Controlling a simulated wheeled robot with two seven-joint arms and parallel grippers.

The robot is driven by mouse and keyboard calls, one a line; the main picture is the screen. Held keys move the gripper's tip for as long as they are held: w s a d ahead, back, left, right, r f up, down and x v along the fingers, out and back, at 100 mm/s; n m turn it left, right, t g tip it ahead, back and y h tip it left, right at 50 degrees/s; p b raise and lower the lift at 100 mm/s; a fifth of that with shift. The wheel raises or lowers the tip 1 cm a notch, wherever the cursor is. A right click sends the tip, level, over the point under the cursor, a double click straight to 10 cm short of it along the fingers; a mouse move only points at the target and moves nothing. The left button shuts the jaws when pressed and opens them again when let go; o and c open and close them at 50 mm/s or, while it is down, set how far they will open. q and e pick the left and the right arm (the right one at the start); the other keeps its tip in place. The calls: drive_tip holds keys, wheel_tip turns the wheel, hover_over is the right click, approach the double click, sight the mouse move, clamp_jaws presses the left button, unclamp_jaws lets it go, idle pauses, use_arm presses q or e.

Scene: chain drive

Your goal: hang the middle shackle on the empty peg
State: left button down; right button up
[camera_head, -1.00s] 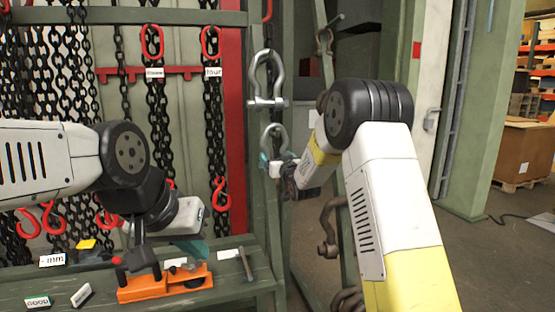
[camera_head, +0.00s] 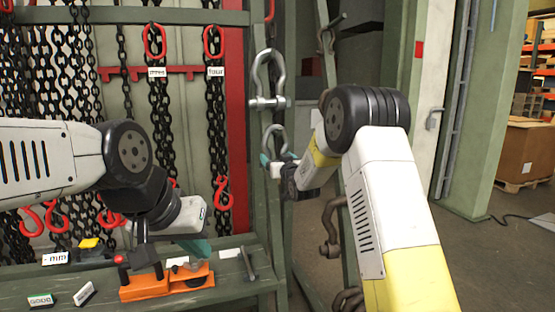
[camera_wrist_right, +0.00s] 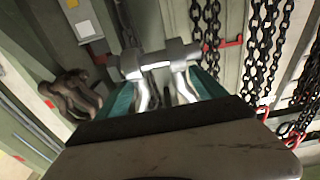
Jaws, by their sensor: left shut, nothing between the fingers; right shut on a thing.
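The middle shackle (camera_head: 275,137), a grey metal bow, is upright in the teal fingers of my right gripper (camera_head: 279,164), beside the green post. The right wrist view shows its thick cross pin (camera_wrist_right: 155,60) and two legs between my fingers (camera_wrist_right: 165,95). A larger grey shackle (camera_head: 268,75) hangs on the post just above it. I cannot clearly make out the empty peg; the held shackle and gripper cover part of the post. My left gripper (camera_head: 197,250) is shut and empty over the bench, its tips partly hidden.
An orange tool (camera_head: 165,282) and small labels (camera_head: 41,299) lie on the green bench (camera_head: 240,285). Black chains (camera_head: 214,120) with red hooks (camera_head: 222,192) hang at the left. Open floor lies at the right.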

drive_tip(key=shift+r, duration=0.2)
drive_tip(key=o, duration=2)
drive_tip(key=shift+o, duration=0.2)
drive_tip(key=shift+f, duration=0.3)
drive_tip(key=s+d+r+m+g+h, duration=0.1)
drive_tip(key=s+d+r+g+h, duration=0.15)
drive_tip(key=s+d, duration=0.65)
drive_tip(key=s+d+r+m+g+h, duration=0.1)
drive_tip(key=s+d+g, duration=0.2)
drive_tip(key=s, duration=1.2)
drive_tip(key=s+d+f+g, duration=0.1)
drive_tip(key=s+f+g, duration=0.1)
drive_tip(key=s, duration=1.1)
drive_tip(key=s+d+f+m+g, duration=0.1)
drive_tip(key=s+d+f+g, duration=0.1)
drive_tip(key=s, duration=1.1)
drive_tip(key=shift+f+g, duration=0.55)
drive_tip(key=shift+g, duration=0.5)
